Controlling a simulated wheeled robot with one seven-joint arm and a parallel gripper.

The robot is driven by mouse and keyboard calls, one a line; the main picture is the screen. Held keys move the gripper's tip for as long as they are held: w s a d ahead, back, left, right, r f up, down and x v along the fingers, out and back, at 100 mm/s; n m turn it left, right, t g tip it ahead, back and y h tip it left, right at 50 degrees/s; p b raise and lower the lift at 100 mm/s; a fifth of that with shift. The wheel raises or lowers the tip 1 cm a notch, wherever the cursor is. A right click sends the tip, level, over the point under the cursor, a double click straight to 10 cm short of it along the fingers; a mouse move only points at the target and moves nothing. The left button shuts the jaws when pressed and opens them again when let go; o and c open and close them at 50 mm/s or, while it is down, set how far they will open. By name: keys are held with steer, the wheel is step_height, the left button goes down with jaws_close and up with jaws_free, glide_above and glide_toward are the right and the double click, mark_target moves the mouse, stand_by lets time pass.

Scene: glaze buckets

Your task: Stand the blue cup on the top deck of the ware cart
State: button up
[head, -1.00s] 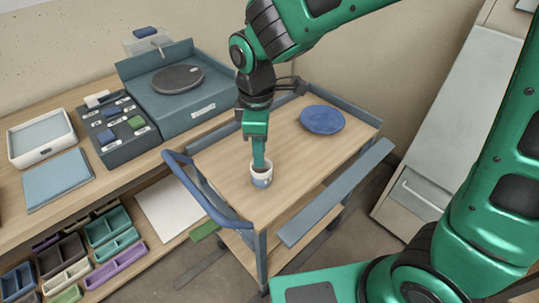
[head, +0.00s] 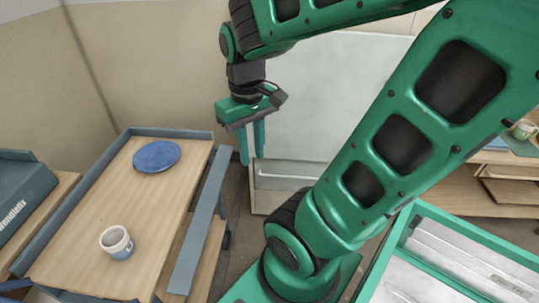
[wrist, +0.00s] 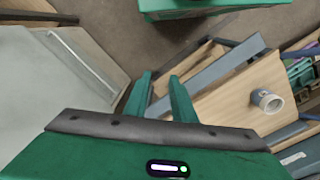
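The blue cup (head: 117,245), white with a blue patch low on its side, stands upright on the wooden top deck of the ware cart (head: 155,205), near its front end. It also shows on the deck in the wrist view (wrist: 268,101). My gripper (head: 252,160) is up in the air to the right of the cart, well apart from the cup. Its two green fingers are spread with nothing between them, as the wrist view also shows (wrist: 160,85).
A blue plate (head: 157,156) lies at the far end of the deck. A grey cabinet with a handle (head: 290,172) stands beyond the cart. A green-framed case (head: 455,243) is at the lower right. Another cup (head: 523,130) stands at the right edge. Floor shows between cart and cabinet.

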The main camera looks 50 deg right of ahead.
steer(key=s+m, duration=0.1)
steer(key=s+d+m, duration=0.1)
steer(key=s, duration=0.1)
steer(key=s+d+m, duration=0.1)
steer(key=s, duration=0.1)
steer(key=shift+s+d+f+m+y, duration=0.2)
steer(key=shift+s+m+y, duration=0.1)
steer(key=shift+m, duration=0.1)
steer(key=shift+w+d+f, duration=0.1)
steer(key=shift+w+f, duration=0.15)
steer(key=shift+w, duration=0.35)
